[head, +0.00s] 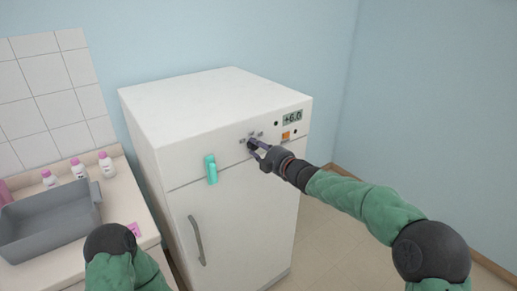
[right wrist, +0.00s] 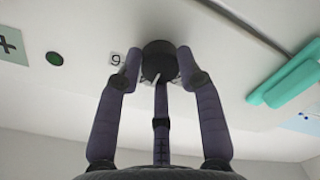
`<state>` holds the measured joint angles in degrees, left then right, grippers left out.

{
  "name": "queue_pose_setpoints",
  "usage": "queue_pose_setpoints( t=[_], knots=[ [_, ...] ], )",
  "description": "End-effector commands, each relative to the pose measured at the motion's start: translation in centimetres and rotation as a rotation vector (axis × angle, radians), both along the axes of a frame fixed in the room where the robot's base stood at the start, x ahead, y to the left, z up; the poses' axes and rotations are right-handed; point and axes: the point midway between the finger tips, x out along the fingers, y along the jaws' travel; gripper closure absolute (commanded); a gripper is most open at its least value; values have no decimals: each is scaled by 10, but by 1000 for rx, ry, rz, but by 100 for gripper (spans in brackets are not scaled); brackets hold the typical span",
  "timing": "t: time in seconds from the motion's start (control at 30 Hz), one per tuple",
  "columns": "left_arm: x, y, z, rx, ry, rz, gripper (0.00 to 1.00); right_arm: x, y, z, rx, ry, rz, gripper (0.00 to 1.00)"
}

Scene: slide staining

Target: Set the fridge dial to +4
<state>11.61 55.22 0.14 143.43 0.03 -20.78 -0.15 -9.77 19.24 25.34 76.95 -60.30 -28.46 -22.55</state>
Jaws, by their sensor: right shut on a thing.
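The white fridge (head: 220,130) stands against the blue wall. Its display (head: 292,118) reads +6.0. My right gripper (head: 257,146) is at the upper front panel, its fingers around the dial. In the right wrist view the dark round dial (right wrist: 158,60) sits between the fingertips of my right gripper (right wrist: 160,66), which is shut on it. A light pointer mark shows on the dial. A small label that looks like a 9 or an upside-down 6 (right wrist: 116,59) is beside it; other labels are partly hidden. My left arm shows at the lower left, its gripper out of view.
A teal handle (head: 211,169) is on the fridge front, left of the dial. A grey handle (head: 197,240) is on the lower door. An orange square (head: 286,135) is under the display. A counter at left holds a grey basin (head: 45,228) and several white bottles with pink caps.

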Motion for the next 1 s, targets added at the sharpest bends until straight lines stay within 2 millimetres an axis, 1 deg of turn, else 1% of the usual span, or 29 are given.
queue_pose_setpoints(
  t=[0.07, 0.1, 0.13, 0.17, 0.47, 0.63, 0.77, 1.0],
  knots=[
    [0, 0, 0, 0, 0, 0, 48, 0, 1, -2, -1, 3, 1, 96],
    [0, 0, 0, 0, 0, 0, 48, 0, 1, -2, -1, 3, 1, 52],
    [0, 0, 0, 0, 0, 0, 48, 0, 1, -2, -1, 3, 1, 43],
    [0, 0, 0, 0, 0, 0, 48, 0, 0, -2, -1, 3, 1, 39],
    [0, 0, 0, 0, 0, 0, 48, 0, 0, -1, 0, 1, 1, 39],
    [0, 0, 0, 0, 0, 0, 48, -6, -6, 1, 1, 0, -1, 39],
    [0, 0, 0, 0, 0, 0, 48, -19, -16, 1, 1, 2, -2, 39],
    [0, 0, 0, 0, 0, 0, 48, -53, -42, 3, -1, 1, -2, 39]
  ],
)
